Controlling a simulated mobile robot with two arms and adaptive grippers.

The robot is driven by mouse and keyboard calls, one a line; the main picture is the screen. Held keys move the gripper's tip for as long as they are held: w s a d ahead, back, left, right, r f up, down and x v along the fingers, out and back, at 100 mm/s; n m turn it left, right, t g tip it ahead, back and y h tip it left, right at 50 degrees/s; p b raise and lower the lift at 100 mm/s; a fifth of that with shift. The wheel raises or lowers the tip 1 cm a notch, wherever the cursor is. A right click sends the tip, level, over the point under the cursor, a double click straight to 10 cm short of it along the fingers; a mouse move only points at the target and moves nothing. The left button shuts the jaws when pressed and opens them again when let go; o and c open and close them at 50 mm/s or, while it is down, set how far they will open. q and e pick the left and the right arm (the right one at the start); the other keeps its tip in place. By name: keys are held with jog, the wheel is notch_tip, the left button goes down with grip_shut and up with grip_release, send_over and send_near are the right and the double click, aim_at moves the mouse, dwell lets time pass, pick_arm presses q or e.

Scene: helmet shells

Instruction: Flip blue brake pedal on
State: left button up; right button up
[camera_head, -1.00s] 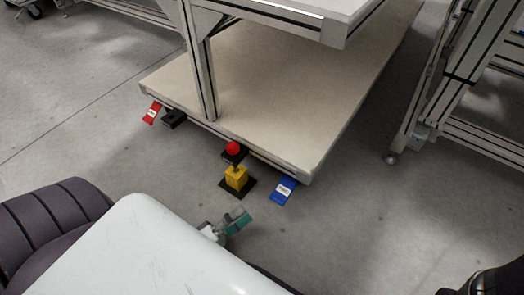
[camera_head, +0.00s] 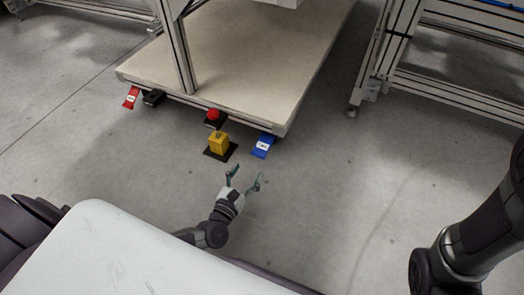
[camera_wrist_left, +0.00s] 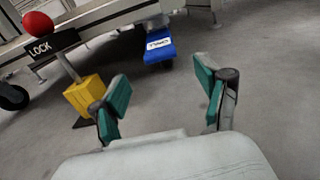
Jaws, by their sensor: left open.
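The blue brake pedal (camera_head: 263,146) sticks out from under the front right corner of the low cart. It carries a white label. In the left wrist view the blue pedal (camera_wrist_left: 159,45) is ahead, beyond the gap between my fingers and apart from them. My left gripper (camera_head: 246,180) is open and empty above the floor, in front of the pedal and slightly left of it. Its teal fingertips show in the left wrist view (camera_wrist_left: 163,88). In the head view only a dark part of my right arm shows at the right, without its gripper.
A yellow block post (camera_head: 219,143) with a red ball knob (camera_head: 213,114) and a LOCK sign (camera_wrist_left: 53,46) stands left of the blue pedal. A red pedal (camera_head: 131,97) is at the cart's left (camera_head: 250,62). The floor right of the blue pedal is clear.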

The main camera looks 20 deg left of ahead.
aim_at(261, 149)
pick_arm(q)
jog(key=w+b, duration=0.2)
jog(key=w, duration=0.3)
jog(key=w+b, duration=0.2)
jog(key=w, duration=0.3)
jog(key=shift+d+f, duration=0.15)
jog(key=shift+w, duration=0.75)
jog(key=shift+c, duration=0.3)
